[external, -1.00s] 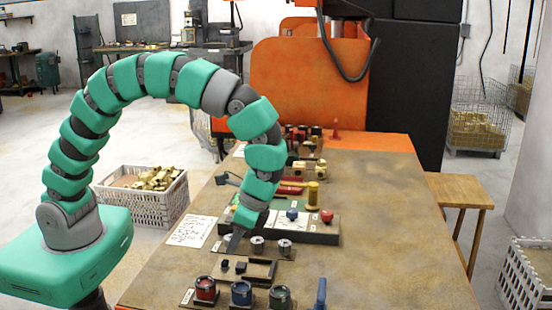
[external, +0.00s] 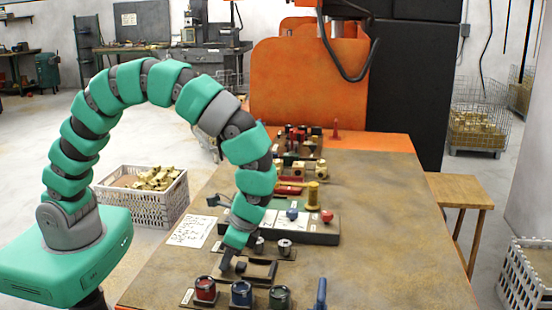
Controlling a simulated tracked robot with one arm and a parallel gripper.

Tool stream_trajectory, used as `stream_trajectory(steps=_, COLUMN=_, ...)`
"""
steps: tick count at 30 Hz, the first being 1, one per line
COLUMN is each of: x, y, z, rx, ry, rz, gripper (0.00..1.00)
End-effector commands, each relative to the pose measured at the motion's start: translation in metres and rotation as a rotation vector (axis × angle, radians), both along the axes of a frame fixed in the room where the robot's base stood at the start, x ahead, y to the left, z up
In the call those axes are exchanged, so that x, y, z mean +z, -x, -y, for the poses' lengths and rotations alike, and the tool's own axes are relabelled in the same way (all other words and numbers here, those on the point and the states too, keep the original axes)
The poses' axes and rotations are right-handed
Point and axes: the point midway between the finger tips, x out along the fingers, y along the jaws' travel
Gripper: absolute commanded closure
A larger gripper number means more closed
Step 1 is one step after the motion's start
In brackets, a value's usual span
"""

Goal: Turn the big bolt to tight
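A row of round silver bolt-like pieces stands on a low dark plate near the middle of the bench. The right one (external: 285,247) shows clearly. The middle one (external: 259,246) is partly behind my arm, and the left one is hidden by it. I cannot tell which of them is the big bolt. My gripper (external: 225,265) points down at the left end of this row, just above a dark fixture. It is small and dark, and I cannot tell whether its fingers are open or touch anything.
A dark slotted fixture (external: 261,269) lies just right of my gripper. A long box with blue and red knobs (external: 318,229) is behind.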

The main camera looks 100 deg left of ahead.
Motion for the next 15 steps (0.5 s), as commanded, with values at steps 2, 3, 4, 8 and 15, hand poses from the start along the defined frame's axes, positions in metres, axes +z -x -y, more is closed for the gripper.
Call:
stream_trajectory(steps=2, x=-0.0001, y=0.0001, z=0.0001, rx=-0.005, ry=0.000, rz=0.000, gripper=1.00)
stream_trajectory(steps=3, x=-0.0001, y=0.0001, z=0.0003, rx=-0.018, ry=0.000, rz=0.000, gripper=1.00)
stream_trajectory(steps=4, x=0.0000, y=0.0001, z=0.0005, rx=-0.034, ry=-0.001, rz=0.000, gripper=1.00)
stream_trajectory(steps=8, x=0.0004, y=0.0004, z=0.0024, rx=-0.168, ry=-0.002, rz=0.000, gripper=1.00)
stream_trajectory(steps=15, x=0.0004, y=0.0013, z=0.0040, rx=-0.437, ry=-0.002, rz=-0.001, gripper=1.00)
